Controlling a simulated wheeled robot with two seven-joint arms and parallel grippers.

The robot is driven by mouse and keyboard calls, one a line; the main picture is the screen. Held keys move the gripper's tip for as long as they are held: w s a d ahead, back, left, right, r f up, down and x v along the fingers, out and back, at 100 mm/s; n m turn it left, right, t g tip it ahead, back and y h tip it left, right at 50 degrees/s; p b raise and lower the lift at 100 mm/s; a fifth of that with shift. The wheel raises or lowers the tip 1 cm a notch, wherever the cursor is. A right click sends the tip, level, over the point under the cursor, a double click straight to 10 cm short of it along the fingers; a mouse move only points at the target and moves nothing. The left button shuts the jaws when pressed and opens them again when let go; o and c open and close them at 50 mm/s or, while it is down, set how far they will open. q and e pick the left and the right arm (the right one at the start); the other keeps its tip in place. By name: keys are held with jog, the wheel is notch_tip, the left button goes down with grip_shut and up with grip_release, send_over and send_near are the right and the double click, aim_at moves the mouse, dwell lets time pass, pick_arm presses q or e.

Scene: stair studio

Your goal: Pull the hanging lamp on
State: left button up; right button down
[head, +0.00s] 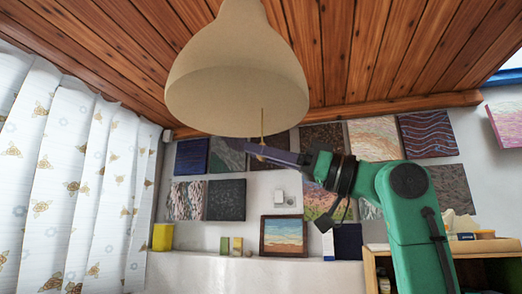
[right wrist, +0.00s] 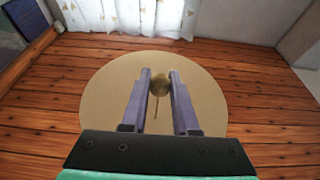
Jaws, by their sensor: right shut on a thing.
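The hanging lamp (head: 238,70) has a large beige bell shade and hangs below the wooden ceiling in the head view. A thin pull cord (head: 262,125) with a small gold knob hangs from under the shade. My right gripper (head: 262,152) reaches in from the right and is at the cord's lower end, shut on the knob. In the right wrist view the knob (right wrist: 159,85) sits between the two fingertips, with the round shade (right wrist: 105,98) behind it. The shade looks unlit. My left gripper is in neither view.
White patterned curtains (head: 65,170) hang at the left. Several paintings cover the back wall, and a framed seascape (head: 284,236) stands on the white ledge (head: 200,268). A wooden shelf (head: 480,248) with small items stands at the right. The air around the cord is free.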

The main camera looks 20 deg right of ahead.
jog(key=shift+f+b, duration=0.9)
jog(key=shift+f, duration=0.2)
jog(key=c, duration=0.6)
grip_release()
jog(key=shift+o, duration=0.2)
jog(key=b+v, duration=0.3)
jog(key=v, duration=0.6)
jog(key=shift+a, duration=0.1)
